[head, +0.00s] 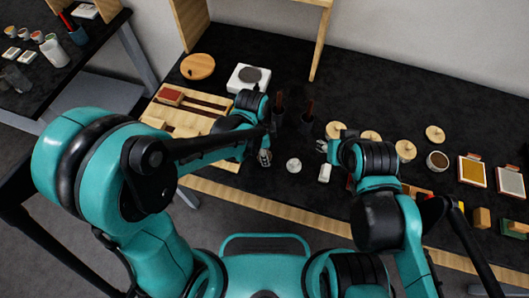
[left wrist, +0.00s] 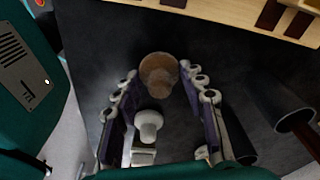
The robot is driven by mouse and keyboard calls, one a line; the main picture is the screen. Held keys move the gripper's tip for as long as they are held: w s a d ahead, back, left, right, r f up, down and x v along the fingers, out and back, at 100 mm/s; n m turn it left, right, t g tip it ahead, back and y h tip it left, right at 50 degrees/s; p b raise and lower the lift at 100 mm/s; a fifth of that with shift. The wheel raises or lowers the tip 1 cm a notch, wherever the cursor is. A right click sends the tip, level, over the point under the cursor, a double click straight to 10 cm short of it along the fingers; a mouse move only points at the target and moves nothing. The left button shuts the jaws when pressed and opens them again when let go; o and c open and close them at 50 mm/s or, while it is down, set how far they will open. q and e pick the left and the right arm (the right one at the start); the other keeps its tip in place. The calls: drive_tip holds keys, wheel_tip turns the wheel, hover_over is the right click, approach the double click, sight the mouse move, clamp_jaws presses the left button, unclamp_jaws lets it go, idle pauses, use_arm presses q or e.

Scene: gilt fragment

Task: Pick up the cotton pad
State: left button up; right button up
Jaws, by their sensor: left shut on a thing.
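My left gripper (head: 265,158) is low over the black table, beside the wooden tray. In the left wrist view its fingers (left wrist: 160,85) are shut on a brown round piece with a small knob (left wrist: 158,68). I cannot tell surely whether this is the cotton pad; the gripper mostly hides it in the head view. A white round piece with a knob (head: 293,165) stands just right of the gripper, apart from it; it also shows in the left wrist view (left wrist: 149,122). My right gripper (head: 325,147) is near the wooden discs; its jaws are unclear.
A white block (head: 325,173) lies right of the white knobbed piece. Two dark cups (head: 278,114) with brown handles stand behind the left gripper. The wooden tray (head: 163,104) is at the left. Several knobbed wooden discs (head: 405,150) and a bowl (head: 437,160) are to the right.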

use_arm(q)
drive_tip(key=r, duration=0.1)
drive_tip(key=r+p, duration=0.1)
drive_tip(key=r, duration=0.1)
drive_tip(key=r+p, duration=0.1)
drive_tip(key=shift+s+d+r, duration=0.2)
drive_tip(key=shift+s, duration=0.1)
drive_tip(key=s+d+r+p, duration=0.1)
drive_tip(key=s+d+r, duration=0.1)
drive_tip(key=s+d+r+p, duration=0.1)
drive_tip(key=s+d+r, duration=0.1)
drive_tip(key=s+d, duration=0.1)
drive_tip(key=s+d+r+p, duration=0.1)
drive_tip(key=s+d+r, duration=0.1)
drive_tip(key=s, duration=0.1)
drive_tip(key=shift+s+d, duration=0.15)
drive_tip(key=shift+c, duration=0.2)
drive_tip(key=shift+o, duration=0.8)
drive_tip(key=shift+c, duration=1.1)
